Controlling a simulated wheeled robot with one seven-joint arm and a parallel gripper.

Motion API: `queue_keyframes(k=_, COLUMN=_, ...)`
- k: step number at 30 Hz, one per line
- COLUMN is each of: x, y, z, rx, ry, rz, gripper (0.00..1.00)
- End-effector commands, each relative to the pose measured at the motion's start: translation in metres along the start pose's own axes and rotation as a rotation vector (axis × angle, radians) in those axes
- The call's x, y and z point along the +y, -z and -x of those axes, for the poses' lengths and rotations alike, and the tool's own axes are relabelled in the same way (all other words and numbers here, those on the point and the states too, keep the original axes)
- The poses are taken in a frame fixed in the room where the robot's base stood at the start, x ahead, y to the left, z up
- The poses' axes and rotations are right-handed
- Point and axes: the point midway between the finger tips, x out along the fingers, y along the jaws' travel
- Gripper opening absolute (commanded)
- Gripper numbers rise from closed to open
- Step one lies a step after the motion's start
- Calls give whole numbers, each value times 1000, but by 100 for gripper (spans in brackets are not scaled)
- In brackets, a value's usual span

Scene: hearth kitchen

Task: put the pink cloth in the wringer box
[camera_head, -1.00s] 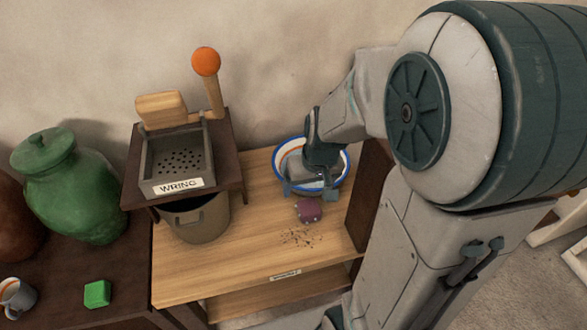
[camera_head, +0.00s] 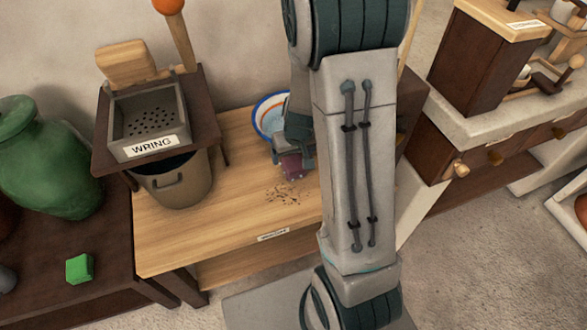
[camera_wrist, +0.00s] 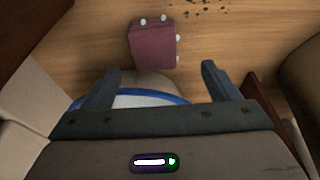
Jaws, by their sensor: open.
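A dusky-pink block-like piece with small white dots (camera_head: 291,166), the only pink thing I see that could be the cloth, is on the wooden bench. It also shows in the wrist view (camera_wrist: 154,46), ahead of the fingertips. My gripper (camera_wrist: 160,70) is open, its fingers apart with nothing between them. In the head view my arm hides most of my gripper, near the pink piece and the bowl. The wringer box (camera_head: 150,113), a grey open-topped box labelled WRING with a holed floor, stands on a dark raised stand to the left.
A white bowl with a blue rim (camera_head: 262,112) is partly hidden by my arm. A brown bucket (camera_head: 177,184) stands under the wringer stand. Dark crumbs (camera_head: 287,193) lie in front of the pink piece. A green jar (camera_head: 45,165) and green block (camera_head: 79,268) are left.

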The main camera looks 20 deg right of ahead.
Motion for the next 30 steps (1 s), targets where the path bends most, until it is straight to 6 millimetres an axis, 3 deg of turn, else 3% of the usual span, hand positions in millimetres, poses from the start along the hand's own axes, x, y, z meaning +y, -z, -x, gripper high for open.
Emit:
queue_keyframes(k=10, x=8, y=-2, z=-47, rx=-2, ry=0, rz=-2, gripper=82)
queue_keyframes(k=20, x=7, y=0, z=-51, rx=0, ry=0, rz=0, gripper=82)
queue_keyframes(k=25, x=7, y=0, z=-51, rx=0, ry=0, rz=0, gripper=35)
queue_keyframes(k=26, x=7, y=0, z=-51, rx=0, ry=0, rz=0, gripper=29)
queue_keyframes(k=30, x=7, y=0, z=-51, rx=0, ry=0, rz=0, gripper=25)
